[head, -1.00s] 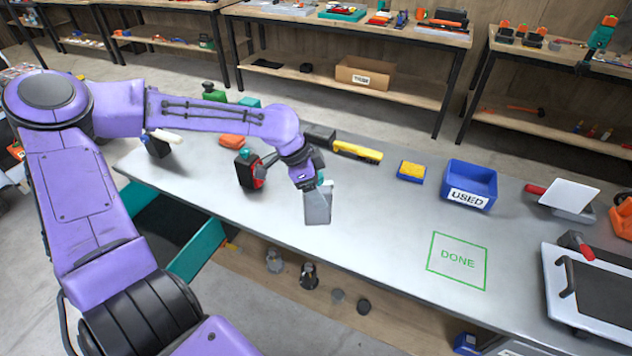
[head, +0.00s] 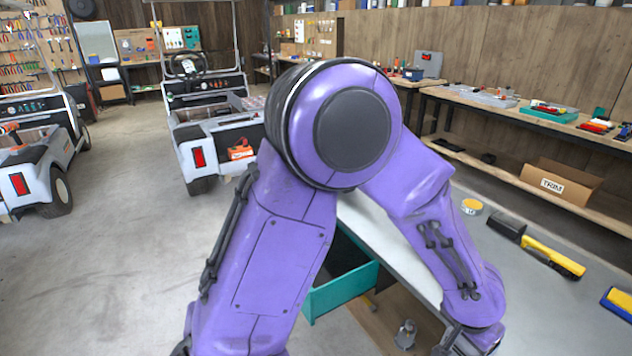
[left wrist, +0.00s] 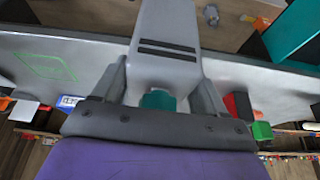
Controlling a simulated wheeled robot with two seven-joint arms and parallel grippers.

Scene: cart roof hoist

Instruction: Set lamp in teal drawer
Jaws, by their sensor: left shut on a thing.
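The lamp (left wrist: 167,28) is a grey tapered body with two dark slots and a teal part at its near end. My left gripper (left wrist: 162,78) is shut on it in the left wrist view, with a finger on each side. The lamp is held above the bench and points away from the wrist; its far end is cut off by the frame. The teal drawer (head: 342,291) stands open under the bench, partly hidden by my left arm in the head view. Its teal wall also shows in the left wrist view (left wrist: 293,30), right of the lamp. My right gripper is out of view.
The grey bench (head: 385,240) carries a yellow-and-black tool (head: 553,257) and a round yellow-topped item (head: 471,206). A red-and-black item (left wrist: 240,106) and a green item (left wrist: 262,131) show beside the gripper. Carts (head: 205,140) stand across open floor at left.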

